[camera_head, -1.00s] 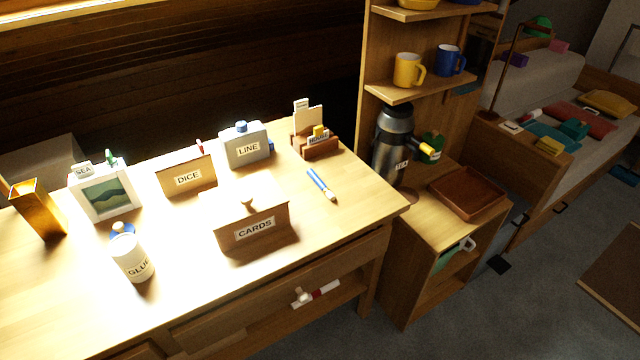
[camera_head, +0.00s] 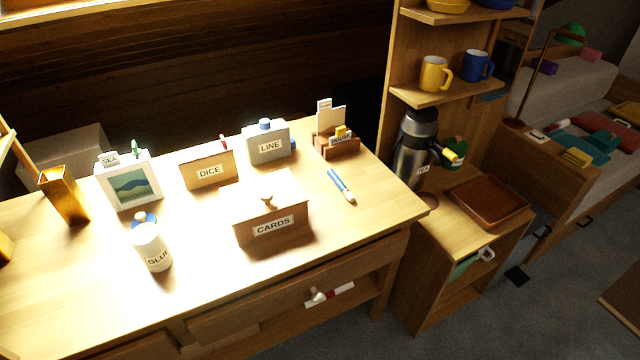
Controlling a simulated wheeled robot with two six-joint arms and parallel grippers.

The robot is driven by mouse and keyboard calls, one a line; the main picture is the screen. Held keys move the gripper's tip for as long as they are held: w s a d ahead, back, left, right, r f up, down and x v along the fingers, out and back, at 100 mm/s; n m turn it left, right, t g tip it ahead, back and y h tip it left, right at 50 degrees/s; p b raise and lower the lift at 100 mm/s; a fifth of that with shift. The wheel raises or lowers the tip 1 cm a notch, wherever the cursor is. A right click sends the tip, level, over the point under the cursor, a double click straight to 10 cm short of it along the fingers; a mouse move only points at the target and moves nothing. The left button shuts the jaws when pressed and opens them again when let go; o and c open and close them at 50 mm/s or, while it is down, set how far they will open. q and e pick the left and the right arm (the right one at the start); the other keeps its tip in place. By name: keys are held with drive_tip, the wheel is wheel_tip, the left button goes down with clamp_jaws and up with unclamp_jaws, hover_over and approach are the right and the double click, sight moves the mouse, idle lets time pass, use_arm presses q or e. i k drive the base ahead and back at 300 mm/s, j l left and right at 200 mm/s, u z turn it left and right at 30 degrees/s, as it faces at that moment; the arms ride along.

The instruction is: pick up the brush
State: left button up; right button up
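A brush (camera_head: 340,184) with a blue handle and a pale tip lies flat on the wooden desk (camera_head: 215,262), near its right end. It lies to the right of the CARDS box (camera_head: 271,214) and in front of the brown holder marked HOUSE (camera_head: 337,146). Nothing touches or covers the brush. Neither of my grippers shows in the head view.
A glue bottle (camera_head: 152,247), a DICE box (camera_head: 208,167), a grey LINE container (camera_head: 266,143) and a SEA picture (camera_head: 129,181) stand on the desk. A lower cabinet with a brown tray (camera_head: 488,201) and a flask (camera_head: 414,148) adjoins on the right. Desk around the brush is clear.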

sight(337, 180)
drive_tip(key=i+l, duration=0.15)
drive_tip(key=l, duration=0.2)
drive_tip(key=i+l, duration=0.1)
drive_tip(key=l, duration=0.25)
drive_tip(key=i+l, duration=0.15)
drive_tip(key=l, duration=0.2)
drive_tip(key=i+l+u, duration=0.1)
drive_tip(key=l, duration=0.25)
drive_tip(key=i+l, duration=0.15)
drive_tip(key=l, duration=0.2)
